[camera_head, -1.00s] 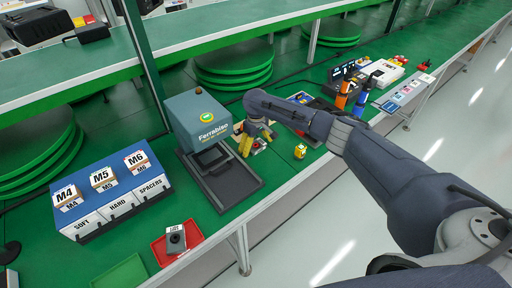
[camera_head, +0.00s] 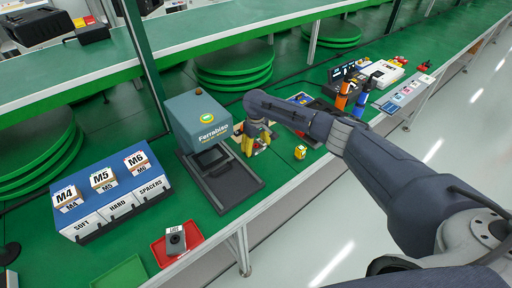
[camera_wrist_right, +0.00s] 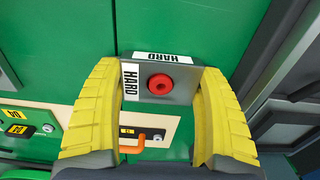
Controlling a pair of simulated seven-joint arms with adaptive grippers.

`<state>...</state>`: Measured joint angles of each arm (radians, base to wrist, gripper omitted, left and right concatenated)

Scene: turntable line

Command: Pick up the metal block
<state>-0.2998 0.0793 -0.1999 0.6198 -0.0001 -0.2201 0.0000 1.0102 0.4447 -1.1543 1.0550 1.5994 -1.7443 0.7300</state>
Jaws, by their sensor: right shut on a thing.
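The metal block (camera_wrist_right: 184,84) is grey with white HARD labels on two sides and a red round piece with a dark centre on its face. In the right wrist view it sits between the two yellow fingers of my right gripper (camera_wrist_right: 158,74), which is shut on it. In the head view my right gripper (camera_head: 255,140) is just right of the blue Ferrabino machine, low over the green bench; the block is mostly hidden there, and I cannot tell whether it touches the bench. My left gripper is not in view.
The Ferrabino machine (camera_head: 197,117) has a dark base plate (camera_head: 238,187). A red tray (camera_head: 163,255) holds a grey labelled block (camera_head: 176,240). A green tray (camera_head: 123,274) and a blue M4/M5/M6 bin rack (camera_head: 110,205) are left. A small yellow item (camera_head: 300,152) stands right of the gripper.

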